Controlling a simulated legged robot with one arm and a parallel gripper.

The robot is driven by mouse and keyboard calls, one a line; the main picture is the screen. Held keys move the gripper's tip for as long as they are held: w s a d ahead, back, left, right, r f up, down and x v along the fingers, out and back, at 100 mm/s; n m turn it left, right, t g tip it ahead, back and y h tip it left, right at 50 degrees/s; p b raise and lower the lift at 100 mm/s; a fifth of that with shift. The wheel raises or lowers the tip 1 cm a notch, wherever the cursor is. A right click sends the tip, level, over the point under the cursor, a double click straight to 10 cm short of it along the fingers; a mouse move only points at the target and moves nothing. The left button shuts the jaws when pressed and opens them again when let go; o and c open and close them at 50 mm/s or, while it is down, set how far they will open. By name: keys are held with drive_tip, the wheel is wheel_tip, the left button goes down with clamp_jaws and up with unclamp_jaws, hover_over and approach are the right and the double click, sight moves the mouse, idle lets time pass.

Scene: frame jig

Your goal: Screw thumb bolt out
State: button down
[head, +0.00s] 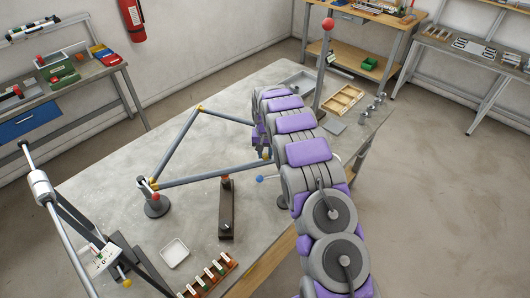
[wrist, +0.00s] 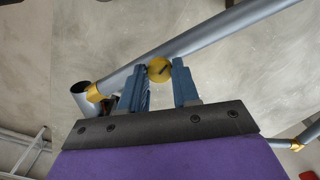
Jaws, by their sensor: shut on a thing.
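The thumb bolt (wrist: 159,69) shows in the wrist view as a round yellow head with a dark bar across it. It sits against a long grey tube of the frame (wrist: 205,42). My gripper (wrist: 159,66) has one blue finger on each side of the yellow head and is shut on it. How far the bolt sits in the tube is hidden.
The frame's left corner is held by a round-based stand (head: 155,205). A wooden tray (head: 343,100) and a tall red-balled post (head: 323,70) stand behind my arm.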

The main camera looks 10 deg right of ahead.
sight(265, 155)
drive_tip(key=n, duration=0.7)
drive_tip(key=shift+w+p, duration=0.1)
drive_tip(key=shift+p, duration=0.25)
drive_tip(key=n, duration=0.3)
drive_tip(key=shift+n, duration=0.4)
drive_tip(key=shift+n+p, duration=0.5)
drive_tip(key=shift+n, duration=1.3)
drive_tip(key=c, duration=0.8)
unclamp_jaws()
drive_tip(key=shift+w+a+f, duration=0.1)
wheel_tip(265, 155, up, 17)
drive_tip(key=shift+r, duration=0.2)
